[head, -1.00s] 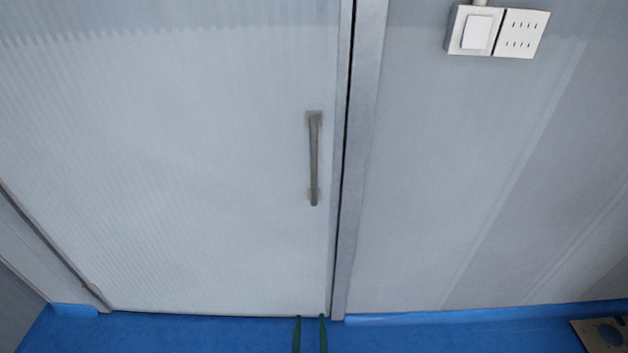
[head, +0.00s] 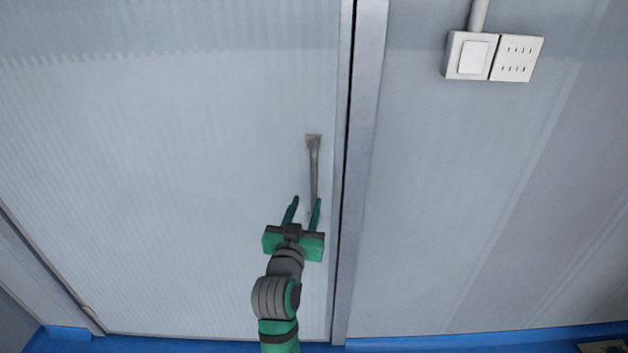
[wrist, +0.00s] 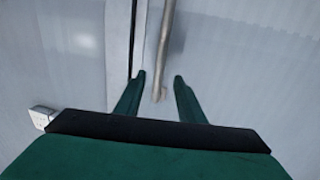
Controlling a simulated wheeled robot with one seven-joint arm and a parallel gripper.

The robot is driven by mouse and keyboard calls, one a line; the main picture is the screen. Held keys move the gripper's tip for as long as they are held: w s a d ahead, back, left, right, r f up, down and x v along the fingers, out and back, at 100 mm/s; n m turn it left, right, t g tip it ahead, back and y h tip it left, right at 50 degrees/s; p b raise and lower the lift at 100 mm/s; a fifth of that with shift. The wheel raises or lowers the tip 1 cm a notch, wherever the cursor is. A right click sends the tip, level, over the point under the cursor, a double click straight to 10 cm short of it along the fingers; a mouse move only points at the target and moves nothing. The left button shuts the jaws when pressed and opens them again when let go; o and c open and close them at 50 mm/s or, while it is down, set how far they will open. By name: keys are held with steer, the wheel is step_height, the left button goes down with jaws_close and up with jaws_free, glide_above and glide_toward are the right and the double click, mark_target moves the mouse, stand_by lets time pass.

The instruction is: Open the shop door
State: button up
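The shop door (head: 180,150) is a pale ribbed panel and looks closed against its frame post (head: 362,150). Its grey vertical bar handle (head: 314,165) is near the door's right edge. My gripper (head: 305,200) is open, with green fingers, at the handle's lower part in the head view. The lower end of the handle is partly hidden by the right finger. In the wrist view the handle (wrist: 164,50) reaches down between the two open fingers (wrist: 157,76), with gaps on both sides. I see no grip on it.
A white switch and socket plate (head: 492,56) with a conduit is on the wall at upper right. The blue floor (head: 200,345) shows along the bottom. A brown piece (head: 603,346) lies at the lower right corner.

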mark_target(313, 182)
steer(key=w, duration=0.3)
steer(key=w+d, duration=0.1)
steer(key=w, duration=0.3)
steer(key=w+d, duration=0.1)
steer(key=w, duration=0.3)
steer(key=shift+r, duration=0.35)
steer(key=shift+c, duration=0.6)
jaws_close()
